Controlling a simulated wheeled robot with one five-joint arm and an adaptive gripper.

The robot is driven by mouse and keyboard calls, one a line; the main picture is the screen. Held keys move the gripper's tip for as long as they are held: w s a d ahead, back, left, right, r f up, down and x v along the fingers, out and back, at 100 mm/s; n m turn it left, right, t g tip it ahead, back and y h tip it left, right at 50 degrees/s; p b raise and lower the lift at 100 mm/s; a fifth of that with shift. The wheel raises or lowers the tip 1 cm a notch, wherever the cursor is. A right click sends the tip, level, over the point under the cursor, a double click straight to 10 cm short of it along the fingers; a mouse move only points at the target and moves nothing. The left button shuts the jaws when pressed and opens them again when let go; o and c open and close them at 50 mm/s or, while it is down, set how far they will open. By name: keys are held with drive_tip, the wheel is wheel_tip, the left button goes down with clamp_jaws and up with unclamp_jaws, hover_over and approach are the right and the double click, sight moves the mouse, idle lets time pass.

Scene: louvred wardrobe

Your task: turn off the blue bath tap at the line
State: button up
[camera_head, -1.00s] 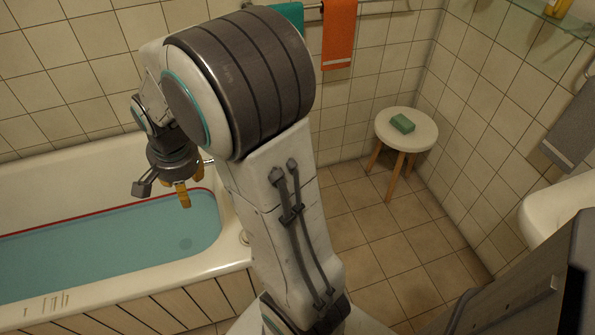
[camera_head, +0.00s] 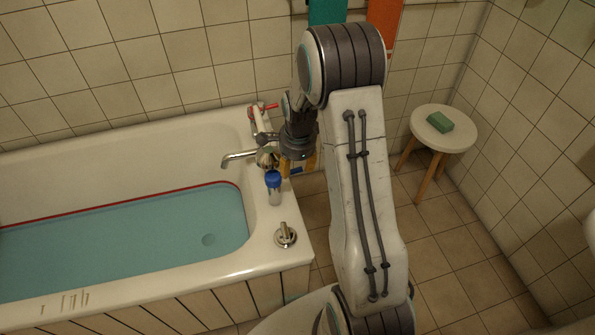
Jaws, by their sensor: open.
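The bath (camera_head: 190,262) holds blue-green water (camera_head: 130,235). The water's edge lies close along a red line (camera_head: 150,195) on the inner wall; any gap is too thin to judge. The metal spout (camera_head: 238,158) reaches over the bath from the tap body (camera_head: 267,157); I make out no stream under it. A red lever (camera_head: 266,107) is on the tap's far side. A small blue piece (camera_head: 297,171), perhaps the blue tap handle, shows by my yellow fingertips. My gripper (camera_head: 299,166) is open and points down beside the tap's near end. Contact cannot be told.
A metal knob (camera_head: 285,235) is on the rim nearer me. A round stool (camera_head: 445,137) with a green block (camera_head: 440,122) stands right. Floor (camera_head: 440,240) between is clear.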

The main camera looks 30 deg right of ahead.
sight(295, 172)
drive_tip(key=shift+w+f, duration=0.2)
drive_tip(key=shift+f, duration=0.8)
drive_tip(key=shift+w+f, duration=0.2)
drive_tip(key=shift+f, duration=0.75)
drive_tip(key=shift+c, duration=0.2)
clamp_jaws()
